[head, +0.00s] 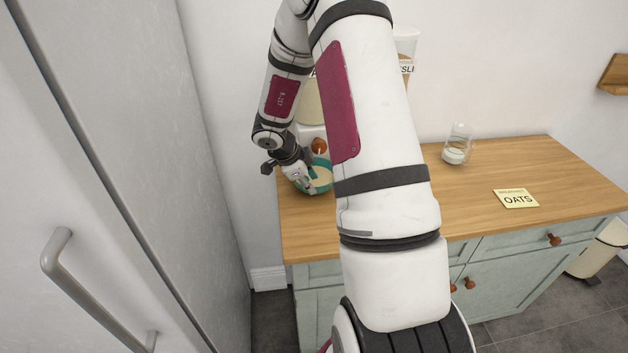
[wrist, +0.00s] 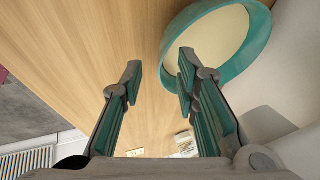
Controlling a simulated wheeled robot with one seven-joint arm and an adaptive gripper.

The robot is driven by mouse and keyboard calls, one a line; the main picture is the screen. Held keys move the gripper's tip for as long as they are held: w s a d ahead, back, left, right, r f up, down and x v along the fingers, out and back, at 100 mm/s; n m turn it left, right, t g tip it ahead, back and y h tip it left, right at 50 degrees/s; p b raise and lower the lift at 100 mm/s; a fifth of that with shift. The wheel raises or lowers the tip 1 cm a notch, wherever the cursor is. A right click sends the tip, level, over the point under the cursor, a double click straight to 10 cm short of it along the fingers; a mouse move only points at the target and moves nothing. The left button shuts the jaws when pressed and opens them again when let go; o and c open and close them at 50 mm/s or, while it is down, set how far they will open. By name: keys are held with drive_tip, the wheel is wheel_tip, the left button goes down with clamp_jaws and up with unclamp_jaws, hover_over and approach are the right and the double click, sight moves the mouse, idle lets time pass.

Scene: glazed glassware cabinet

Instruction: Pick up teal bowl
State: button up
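The teal bowl (head: 328,184) with a cream inside stands at the left end of the wooden counter in the head view, partly hidden by my gripper (head: 303,182). In the wrist view the bowl (wrist: 257,62) is at the upper right. My gripper (wrist: 160,68) is open, with its fingers apart and nothing gripped. The right fingertip overlaps the bowl's cream inside, and the left fingertip is over bare wood outside the rim. The near-left rim shows between the two fingertips. I cannot tell whether either finger touches the bowl.
A glass jar with white contents (head: 455,147) and an OATS card (head: 516,198) are on the wooden counter (head: 470,190). A MUESLI-type container (head: 405,45) is partly hidden behind my arm. A tall grey cabinet (head: 120,150) stands at left. The counter's right half is mostly clear.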

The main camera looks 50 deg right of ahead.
sight(316, 187)
drive_tip(key=shift+d+p+x, duration=0.15)
drive_tip(key=shift+p+x, duration=0.1)
drive_tip(key=shift+x, duration=1.05)
drive_tip(key=shift+d+p+x, duration=0.15)
drive_tip(key=shift+p+x, duration=0.1)
drive_tip(key=shift+x, duration=1)
drive_tip(key=shift+w+r, duration=0.1)
drive_tip(key=shift+r, duration=0.1)
clamp_jaws()
